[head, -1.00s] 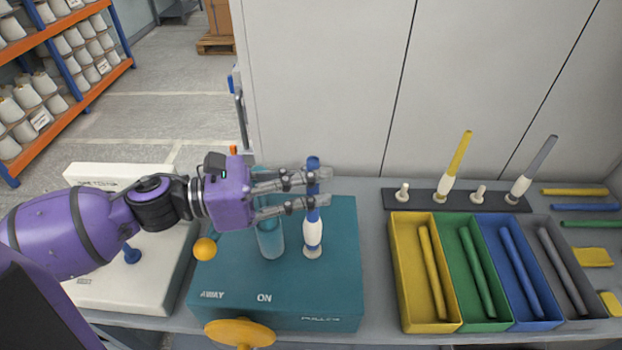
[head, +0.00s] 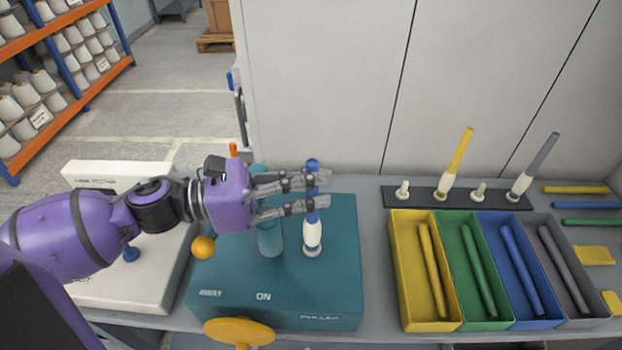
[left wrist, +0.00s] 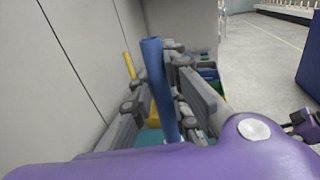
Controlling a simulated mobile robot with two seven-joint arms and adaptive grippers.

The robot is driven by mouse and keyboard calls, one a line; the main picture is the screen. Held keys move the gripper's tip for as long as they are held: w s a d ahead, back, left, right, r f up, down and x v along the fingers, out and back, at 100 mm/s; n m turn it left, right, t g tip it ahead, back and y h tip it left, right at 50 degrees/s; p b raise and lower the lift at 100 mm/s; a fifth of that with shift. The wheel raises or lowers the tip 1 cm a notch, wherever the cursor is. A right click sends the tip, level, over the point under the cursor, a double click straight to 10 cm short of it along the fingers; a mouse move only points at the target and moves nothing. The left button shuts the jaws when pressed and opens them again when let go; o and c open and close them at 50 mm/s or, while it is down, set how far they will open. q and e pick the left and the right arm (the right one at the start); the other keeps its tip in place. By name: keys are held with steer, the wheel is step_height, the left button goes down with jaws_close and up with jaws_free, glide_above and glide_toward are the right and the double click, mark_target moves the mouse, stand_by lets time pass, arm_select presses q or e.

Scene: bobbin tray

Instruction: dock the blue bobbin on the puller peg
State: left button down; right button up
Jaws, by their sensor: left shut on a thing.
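The blue bobbin (head: 312,232), a blue tube with white thread low on it, stands upright on the teal puller box (head: 335,285). Its lower end is over the pale puller peg (head: 312,251); I cannot tell how far down it sits. My left gripper (head: 318,192) reaches in from the left, its fingers shut on the upper blue tube. The left wrist view shows the blue tube (left wrist: 158,85) between the fingers. My right gripper is not in view.
A clear cylinder (head: 269,238) stands left of the bobbin. A yellow handwheel (head: 240,332) is at the box front. To the right are a dark peg rack (head: 460,199) with yellow and grey bobbins and several coloured bins (head: 402,290). A wall closes the back.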

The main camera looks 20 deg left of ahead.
arm_select(q)
steer(key=c, duration=2)
jaws_free()
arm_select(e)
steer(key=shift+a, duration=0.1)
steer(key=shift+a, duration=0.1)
arm_select(q)
steer(key=shift+p+v, duration=1.2)
steer(key=shift+v, duration=2.35)
steer(key=p+v, duration=0.1)
steer(key=v, duration=0.3)
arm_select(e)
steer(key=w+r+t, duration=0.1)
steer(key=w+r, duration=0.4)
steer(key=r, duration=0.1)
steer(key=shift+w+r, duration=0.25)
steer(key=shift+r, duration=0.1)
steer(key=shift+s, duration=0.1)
